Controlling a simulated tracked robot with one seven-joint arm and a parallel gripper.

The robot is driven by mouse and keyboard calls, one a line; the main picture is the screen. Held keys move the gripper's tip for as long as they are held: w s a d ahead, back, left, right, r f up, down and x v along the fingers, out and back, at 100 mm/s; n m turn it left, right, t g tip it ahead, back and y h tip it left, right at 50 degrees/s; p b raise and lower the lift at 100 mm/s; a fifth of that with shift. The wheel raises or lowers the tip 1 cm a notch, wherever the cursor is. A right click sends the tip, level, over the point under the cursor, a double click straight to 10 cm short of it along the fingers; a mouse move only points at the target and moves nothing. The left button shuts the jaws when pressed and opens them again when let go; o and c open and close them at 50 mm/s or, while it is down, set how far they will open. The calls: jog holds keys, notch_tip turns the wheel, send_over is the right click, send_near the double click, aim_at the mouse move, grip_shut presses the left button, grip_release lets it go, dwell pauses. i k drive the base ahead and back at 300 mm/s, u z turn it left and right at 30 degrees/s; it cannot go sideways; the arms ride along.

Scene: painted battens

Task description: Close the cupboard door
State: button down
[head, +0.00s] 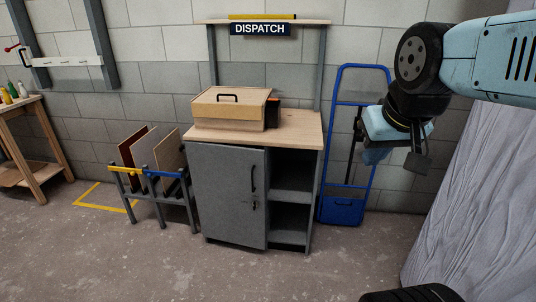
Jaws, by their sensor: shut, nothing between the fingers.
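The grey cupboard (288,239) stands against the back wall under a light wood top, in the middle of the head view. Its door (225,200) covers the left part and has a dark upright handle (253,179) and a latch or second fitting (254,204) near its right edge. The right part is an open shelf bay. My gripper (416,160) is shut and empty, raised in the air to the right of the cupboard and clear of the door.
A wooden box (230,107) sits on the cupboard top. A blue hand truck (342,210) stands right of the cupboard, a panel rack (155,195) left of it. A pale draped sheet (485,200) is at far right. The floor in front is clear.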

aim_at(227, 179)
jog(key=z, duration=0.25)
jog(key=i, duration=1.1)
jog(key=u, duration=0.4)
jog(key=i, duration=0.6)
jog(key=u, duration=0.6)
